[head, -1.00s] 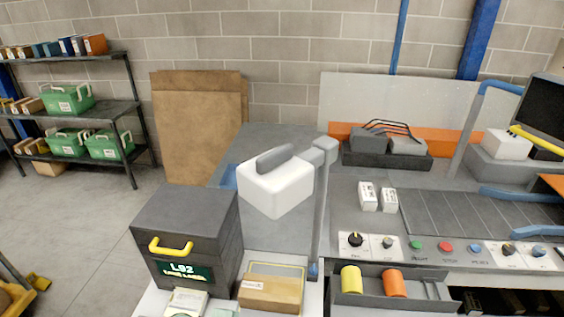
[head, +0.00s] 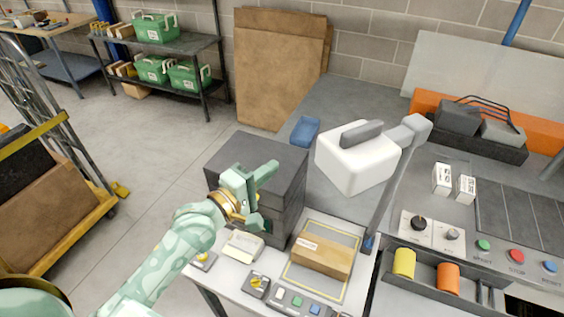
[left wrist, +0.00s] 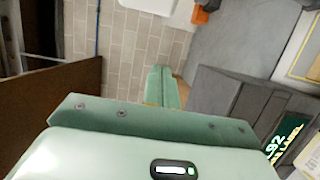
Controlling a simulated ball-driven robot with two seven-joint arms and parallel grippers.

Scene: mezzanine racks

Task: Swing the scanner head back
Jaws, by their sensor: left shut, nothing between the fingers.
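The scanner head (head: 352,165) is a white block with a grey handle on top. It hangs from a grey jointed arm on a grey post (head: 392,190) at the back of the white bench. My left gripper (head: 268,172) is shut and empty. In the head view it overlaps the dark grey label box (head: 262,150), to the left of the scanner head and apart from it. In the left wrist view its fingers (left wrist: 161,88) are together, with the label box (left wrist: 235,100) to their right. A white shape at the top edge there may be the scanner head. My right gripper is out of view.
A cardboard parcel (head: 322,257) lies on the bench inside a yellow outline, below the scanner head. A small keypad (head: 300,302) is at the front edge. A control panel (head: 440,232) and a tray of rolls (head: 425,275) are on the right. A loaded cart (head: 60,200) stands left.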

